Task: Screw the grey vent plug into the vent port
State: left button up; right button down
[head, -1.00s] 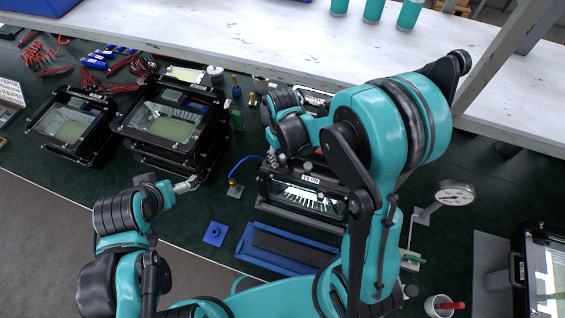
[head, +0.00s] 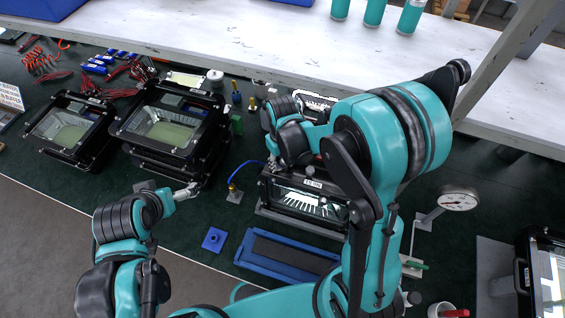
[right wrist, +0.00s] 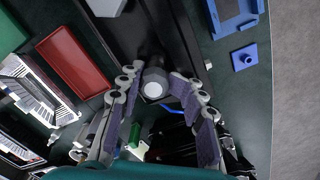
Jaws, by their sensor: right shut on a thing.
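In the right wrist view my right gripper (right wrist: 157,84) is shut on the grey vent plug (right wrist: 153,82), a rounded grey piece with a pale round face between the padded fingers. The black floodlight housing (right wrist: 150,25) lies just beyond the fingertips. In the head view my right gripper (head: 275,163) is at the upper left edge of this housing (head: 305,200), which has a white label and a bright front. The vent port is hidden, so I cannot tell whether the plug touches it. My left gripper (head: 188,191) is over the mat beside the stacked housings, its jaws too small to judge.
Stacked housings (head: 165,130) and a single housing (head: 70,130) stand at the left. A blue tray (head: 285,258) and a small blue plate (head: 214,239) lie in front. A dial gauge (head: 458,198) stands at the right. A white shelf (head: 270,45) runs behind.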

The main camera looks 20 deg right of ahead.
jog(key=m+b, duration=0.1)
jog(key=m, duration=0.2)
jog(key=shift+f, duration=0.15)
jog(key=m+b, duration=0.1)
jog(key=m, duration=0.4)
jog(key=m+b, duration=0.1)
jog(key=m, duration=0.4)
jog(key=m+b, duration=0.1)
jog(key=m, duration=0.3)
jog(key=c, duration=1.1)
grip_release()
jog(key=shift+d, duration=0.15)
